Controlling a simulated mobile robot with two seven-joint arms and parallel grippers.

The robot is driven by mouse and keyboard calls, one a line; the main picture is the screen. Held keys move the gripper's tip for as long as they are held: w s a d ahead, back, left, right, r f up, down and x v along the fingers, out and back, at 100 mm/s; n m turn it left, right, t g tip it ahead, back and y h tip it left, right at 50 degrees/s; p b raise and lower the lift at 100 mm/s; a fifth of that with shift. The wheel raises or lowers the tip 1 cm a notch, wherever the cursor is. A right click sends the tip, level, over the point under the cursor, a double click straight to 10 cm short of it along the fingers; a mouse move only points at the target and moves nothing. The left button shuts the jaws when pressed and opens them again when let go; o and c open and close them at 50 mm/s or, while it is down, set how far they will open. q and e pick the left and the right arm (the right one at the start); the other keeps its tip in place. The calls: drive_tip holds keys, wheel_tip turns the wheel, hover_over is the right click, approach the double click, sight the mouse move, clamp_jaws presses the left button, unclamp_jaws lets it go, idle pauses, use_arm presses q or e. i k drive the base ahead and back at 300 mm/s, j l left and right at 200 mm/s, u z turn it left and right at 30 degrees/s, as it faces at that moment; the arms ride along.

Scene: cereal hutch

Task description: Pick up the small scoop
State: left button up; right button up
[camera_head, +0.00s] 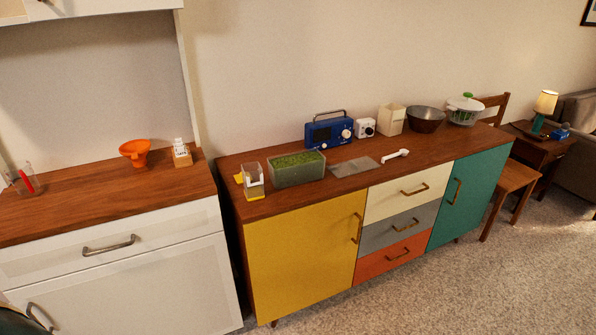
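A small white scoop (396,155) lies on the wooden top of the colourful sideboard, towards its front edge and above the cream drawer. Its handle points right and its wider end is at the left. Nothing touches it that I can see. Neither of my grippers shows in the head view.
Left of the scoop are a flat grey mat (354,167) and a clear bin of green contents (297,169). Behind stand a blue radio (328,131), a cream container (391,119) and a metal bowl (425,119). An orange funnel (135,152) stands on the white hutch. Carpet in front is clear.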

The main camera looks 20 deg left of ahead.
sight(404, 151)
drive_tip(key=u, duration=0.35)
drive_tip(key=i+l+u, duration=0.15)
drive_tip(key=u, duration=0.15)
drive_tip(key=i+l+u, duration=0.25)
drive_tip(key=l, duration=0.15)
drive_tip(key=l+u, duration=0.3)
